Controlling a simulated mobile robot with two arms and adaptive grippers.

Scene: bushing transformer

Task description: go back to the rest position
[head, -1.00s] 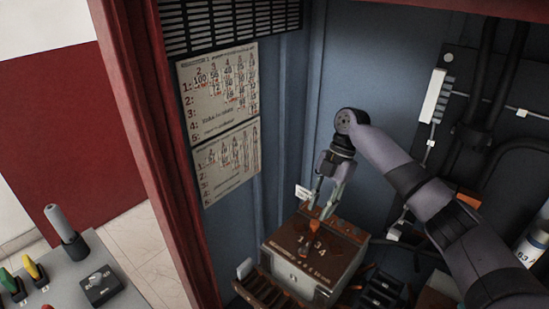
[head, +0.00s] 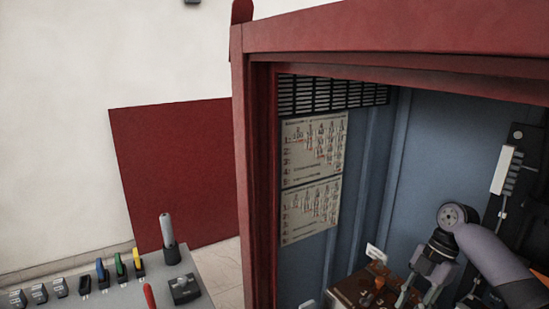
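My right arm comes in from the right, inside the red-framed cabinet (head: 256,190). Its gripper (head: 416,299) points down at the lower right, with its fingers apart and nothing seen between them. It is to the right of an orange knob (head: 379,283) on top of a brown box (head: 352,291). The gripper looks apart from the knob. The lower part of the box and the fingertips are near or beyond the bottom edge. My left gripper is not in view.
A grey control panel (head: 215,294) with several coloured levers and a grey-handled stick (head: 168,238) stands at the lower left, outside the cabinet. Charts (head: 313,150) hang on the cabinet's inner wall. A black panel (head: 519,165) is behind my arm.

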